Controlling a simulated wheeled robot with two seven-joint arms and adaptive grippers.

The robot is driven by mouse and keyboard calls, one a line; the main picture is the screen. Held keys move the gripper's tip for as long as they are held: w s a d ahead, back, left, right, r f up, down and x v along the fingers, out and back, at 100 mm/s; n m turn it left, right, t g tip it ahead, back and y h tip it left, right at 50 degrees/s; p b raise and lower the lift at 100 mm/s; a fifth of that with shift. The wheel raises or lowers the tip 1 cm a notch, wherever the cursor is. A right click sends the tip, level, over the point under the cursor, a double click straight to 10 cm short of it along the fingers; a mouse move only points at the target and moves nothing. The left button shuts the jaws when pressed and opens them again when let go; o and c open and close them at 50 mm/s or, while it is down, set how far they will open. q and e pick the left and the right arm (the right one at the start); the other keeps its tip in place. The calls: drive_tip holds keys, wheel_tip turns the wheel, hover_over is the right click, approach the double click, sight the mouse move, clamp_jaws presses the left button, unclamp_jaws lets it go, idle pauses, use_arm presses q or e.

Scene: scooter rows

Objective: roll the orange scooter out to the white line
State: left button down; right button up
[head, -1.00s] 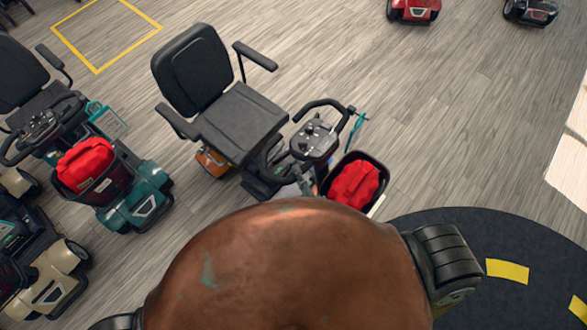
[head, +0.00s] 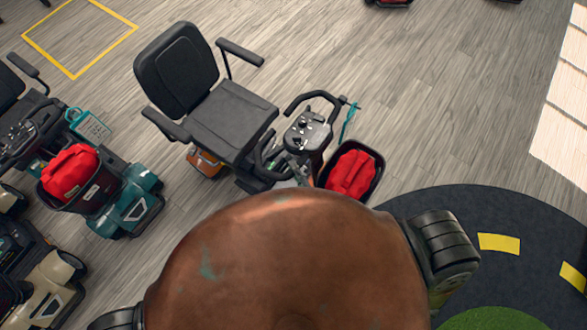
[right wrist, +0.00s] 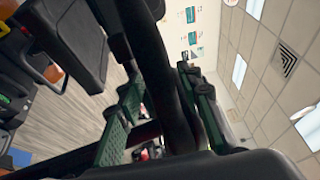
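The orange scooter (head: 205,165) stands left of centre in the head view, with a black seat, grey console, looped black handlebar and a front basket holding a red bundle. Its lower front is hidden. My right gripper (head: 288,170) shows only in small part beside the console. In the right wrist view its green fingers (right wrist: 162,85) are apart, with a black bar (right wrist: 165,75) running between them. A gap shows between the left finger and the bar. My left gripper is not in view, and I see no white line.
A teal scooter (head: 130,210) with a red bundle stands close on the left, with a beige scooter (head: 50,280) below it. A yellow floor square (head: 105,47) lies behind.

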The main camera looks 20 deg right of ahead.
drive_tip(key=shift+o, duration=0.4)
drive_tip(key=shift+s+d, duration=0.1)
drive_tip(key=shift+s, duration=0.1)
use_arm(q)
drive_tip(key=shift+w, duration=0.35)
use_arm(e)
drive_tip(key=v, duration=1.1)
drive_tip(key=shift+s, duration=0.2)
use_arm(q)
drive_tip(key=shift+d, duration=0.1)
use_arm(e)
drive_tip(key=shift+f, duration=0.1)
